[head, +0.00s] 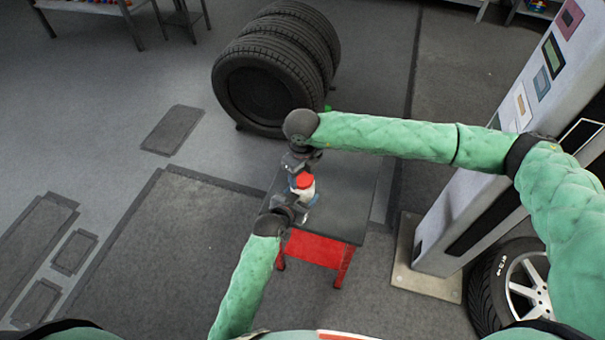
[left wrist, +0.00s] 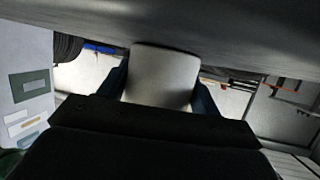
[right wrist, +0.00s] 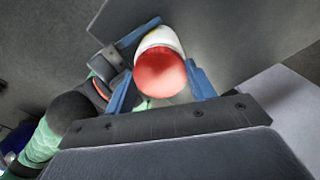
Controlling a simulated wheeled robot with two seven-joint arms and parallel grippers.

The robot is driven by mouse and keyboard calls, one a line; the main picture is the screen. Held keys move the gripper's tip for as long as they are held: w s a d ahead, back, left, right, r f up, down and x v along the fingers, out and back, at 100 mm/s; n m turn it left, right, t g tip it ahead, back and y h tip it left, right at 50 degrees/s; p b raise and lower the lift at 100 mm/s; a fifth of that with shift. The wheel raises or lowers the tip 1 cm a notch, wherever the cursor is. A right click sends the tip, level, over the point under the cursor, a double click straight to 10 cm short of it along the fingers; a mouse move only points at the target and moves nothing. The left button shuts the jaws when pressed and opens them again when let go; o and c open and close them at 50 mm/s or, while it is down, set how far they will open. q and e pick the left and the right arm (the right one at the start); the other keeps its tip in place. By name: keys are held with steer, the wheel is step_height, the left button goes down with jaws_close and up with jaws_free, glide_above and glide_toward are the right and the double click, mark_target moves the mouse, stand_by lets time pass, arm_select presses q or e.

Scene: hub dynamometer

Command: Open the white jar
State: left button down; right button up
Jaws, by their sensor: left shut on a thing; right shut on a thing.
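The white jar (head: 307,191) with its red lid (head: 304,180) stands on a small dark-topped table. My left gripper (head: 302,205) is shut on the white jar body; in the left wrist view the jar body (left wrist: 164,75) is between its blue fingers. My right gripper (head: 303,172) is above and behind the jar, shut on the red lid. In the right wrist view the lid (right wrist: 160,73) is between the blue fingers, with the white body beyond it. The fingers partly hide the jar in the head view.
The small table (head: 345,200) has a dark top and red frame; its right side is clear. Stacked tyres (head: 262,85) stand behind it. A grey-white column (head: 490,165) and a wheel (head: 515,285) stand at the right.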

stand_by(0.3)
steer(key=o, duration=1.1)
